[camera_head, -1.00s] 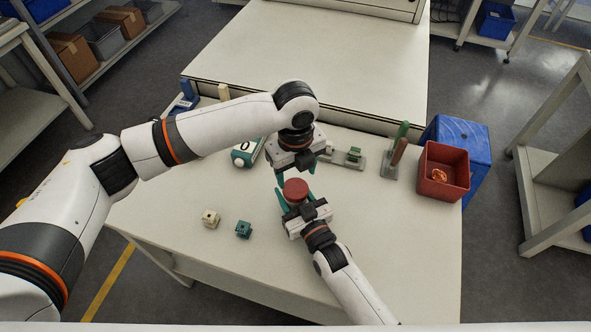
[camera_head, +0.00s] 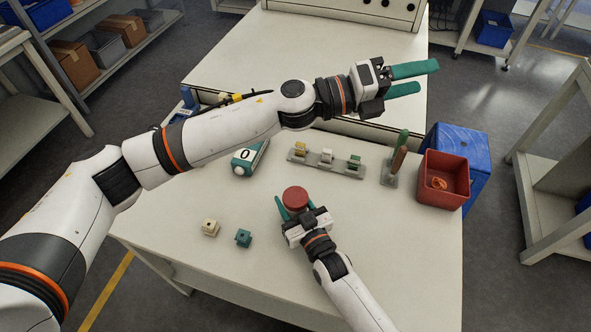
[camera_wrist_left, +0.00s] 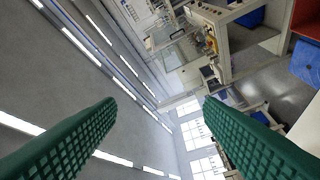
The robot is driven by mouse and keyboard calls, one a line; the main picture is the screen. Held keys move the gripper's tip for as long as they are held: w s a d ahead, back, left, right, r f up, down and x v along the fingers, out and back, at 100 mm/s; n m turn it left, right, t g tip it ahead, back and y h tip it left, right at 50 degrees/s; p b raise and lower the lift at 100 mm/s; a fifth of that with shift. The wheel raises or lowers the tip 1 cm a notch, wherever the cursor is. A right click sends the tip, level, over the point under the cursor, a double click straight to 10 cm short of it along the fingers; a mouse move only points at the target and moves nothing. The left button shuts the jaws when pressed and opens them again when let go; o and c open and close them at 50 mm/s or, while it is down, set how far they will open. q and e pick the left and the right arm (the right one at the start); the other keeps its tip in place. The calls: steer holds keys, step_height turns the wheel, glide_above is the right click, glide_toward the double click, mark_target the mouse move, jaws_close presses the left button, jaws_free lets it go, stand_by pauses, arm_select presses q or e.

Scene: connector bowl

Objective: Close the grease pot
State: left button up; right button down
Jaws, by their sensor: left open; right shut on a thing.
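The grease pot (camera_head: 295,198) shows in the head view as a round, dull red shape near the middle of the table, with a flat red top facing up. I cannot tell whether that top is a separate lid. My right gripper (camera_head: 294,211) is shut on it from the near side, and its green fingers flank it. My left gripper (camera_head: 427,78) is raised high to the right, well away from the pot, open with nothing between its green fingers. In the left wrist view both fingers (camera_wrist_left: 160,105) are spread and empty.
A cream connector (camera_head: 210,227) and a teal connector (camera_head: 243,238) lie at the front left. A numbered green-white device (camera_head: 250,157), a connector rack (camera_head: 326,165) and an upright holder (camera_head: 391,173) stand behind. A red bin (camera_head: 444,190) and a blue bin (camera_head: 478,163) are right.

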arm_select(q)
steer(key=s+a+f+m+g+y, duration=0.4)
steer(key=s+f+m+g+y, duration=0.45)
steer(key=f, duration=0.45)
steer(key=w+a+f+n+t+y, duration=0.1)
steer(key=a+f+y, duration=0.1)
steer(key=a+y, duration=0.1)
steer(key=w+a+f+n+t+y, duration=0.1)
steer(key=w+a+f+t+y, duration=0.1)
steer(key=a, duration=0.4)
steer(key=w+a+f+n+t+y, duration=0.1)
steer(key=a+f+t+y, duration=0.1)
steer(key=a+f+y, duration=0.1)
steer(key=shift+w+a+f+n+y, duration=0.1)
steer(key=shift+w+a+n+y, duration=0.1)
steer(key=shift+a+y, duration=0.35)
steer(key=shift+w+a+f+n+y, duration=0.1)
steer(key=shift+w+a+y, duration=0.2)
steer(key=shift+y, duration=0.4)
steer(key=shift+a, duration=0.45)
